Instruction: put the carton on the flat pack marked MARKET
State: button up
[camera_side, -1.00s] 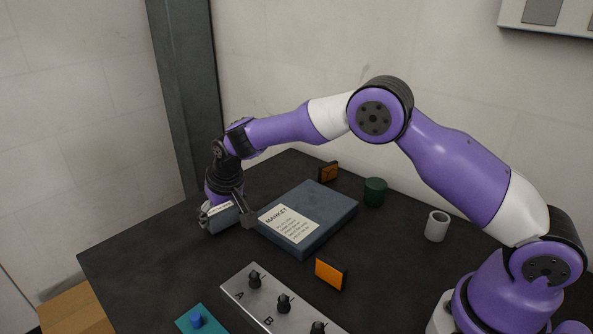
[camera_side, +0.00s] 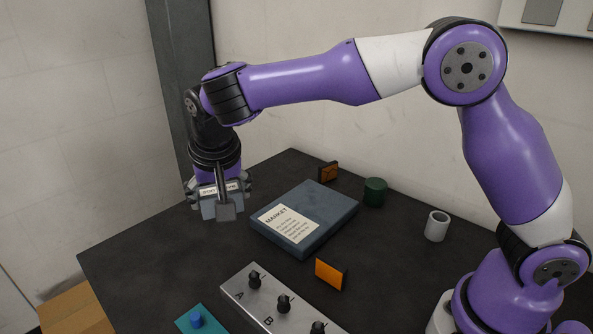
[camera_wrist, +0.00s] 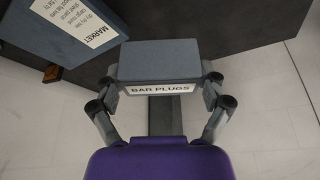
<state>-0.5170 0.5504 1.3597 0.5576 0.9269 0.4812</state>
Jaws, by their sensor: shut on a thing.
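The carton (camera_wrist: 160,62) is a small blue-grey box with a white label reading BAR PLUGS in the wrist view. My gripper (camera_side: 222,205) is shut on it, with a finger on each side. In the side view the carton (camera_side: 206,209) hangs above the table, left of the flat pack, partly hidden by a finger. The flat pack (camera_side: 315,208) is a wide, low blue-grey box lying on the table, with a white label headed MARKET on top. Its top is bare. In the wrist view part of the flat pack (camera_wrist: 45,45) shows at the upper left.
On the dark table (camera_side: 160,265) stand a green cylinder (camera_side: 375,192), a white cup (camera_side: 437,226) and orange reflectors (camera_side: 330,274) near the flat pack. A grey panel with black knobs (camera_side: 283,303) and a teal piece with a blue knob (camera_side: 196,318) lie in front.

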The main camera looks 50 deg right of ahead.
jog(key=s+d+r+m+g+h, duration=0.1)
jog(key=s+d+m+g+h, duration=0.15)
jog(key=d+m, duration=0.3)
jog(key=m+g, duration=0.2)
jog(key=m, duration=0.5)
send_over(308, 207)
jog(key=a, duration=0.2)
notch_tip(308, 207, down, 5)
jog(key=shift+d+f, duration=0.25)
jog(key=shift+f, duration=2)
jog(key=shift+f, duration=0.1)
jog(key=o, duration=1)
jog(key=shift+c, duration=0.2)
